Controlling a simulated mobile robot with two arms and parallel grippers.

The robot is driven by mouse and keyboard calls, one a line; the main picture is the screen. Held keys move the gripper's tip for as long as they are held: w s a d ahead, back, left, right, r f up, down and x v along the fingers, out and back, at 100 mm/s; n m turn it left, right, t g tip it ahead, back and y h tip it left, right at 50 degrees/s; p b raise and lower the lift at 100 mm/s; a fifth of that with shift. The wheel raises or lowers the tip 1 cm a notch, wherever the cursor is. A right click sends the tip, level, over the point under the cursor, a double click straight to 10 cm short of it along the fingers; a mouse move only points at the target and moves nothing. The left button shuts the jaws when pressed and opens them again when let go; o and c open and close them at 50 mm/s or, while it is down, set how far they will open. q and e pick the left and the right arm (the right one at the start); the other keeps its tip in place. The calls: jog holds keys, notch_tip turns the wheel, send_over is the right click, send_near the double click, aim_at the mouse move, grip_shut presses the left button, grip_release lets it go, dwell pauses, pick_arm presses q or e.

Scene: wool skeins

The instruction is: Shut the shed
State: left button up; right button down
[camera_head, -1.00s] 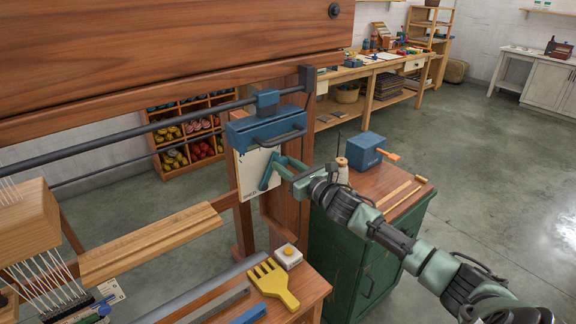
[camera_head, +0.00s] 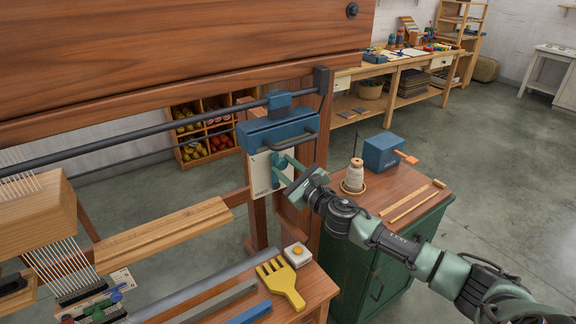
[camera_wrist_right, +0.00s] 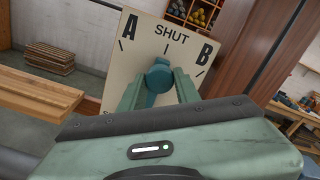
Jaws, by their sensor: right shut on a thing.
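A pale dial plate (camera_head: 258,178) hangs under a blue housing (camera_head: 285,128) on the loom's post. In the right wrist view the plate (camera_wrist_right: 185,42) reads A, SHUT and B, with a tick below each. A teal lever with a round head (camera_wrist_right: 159,74) stands in front of it, its head just below the SHUT tick. The lever's foot is hidden behind my gripper. My right gripper (camera_wrist_right: 158,92) is shut on the lever, one finger on each side; it also shows at the plate in the head view (camera_head: 282,172). My left gripper is not in view.
A wooden beam (camera_head: 160,236) and stretched white threads (camera_head: 65,262) lie left of the plate. A yellow comb (camera_head: 281,283) and a small white box with a yellow button (camera_head: 297,254) lie below. A green cabinet (camera_head: 360,262) with a thread cone (camera_head: 354,177) stands close on the right.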

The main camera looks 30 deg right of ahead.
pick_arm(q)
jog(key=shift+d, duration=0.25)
pick_arm(e)
jog(key=c, duration=1)
grip_release()
jog(key=shift+c, duration=0.2)
pick_arm(q)
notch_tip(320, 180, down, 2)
jog(key=shift+b, duration=1)
pick_arm(e)
jog(key=s, duration=0.7)
jog(key=shift+s+d, duration=0.25)
jog(key=shift+s, duration=0.15)
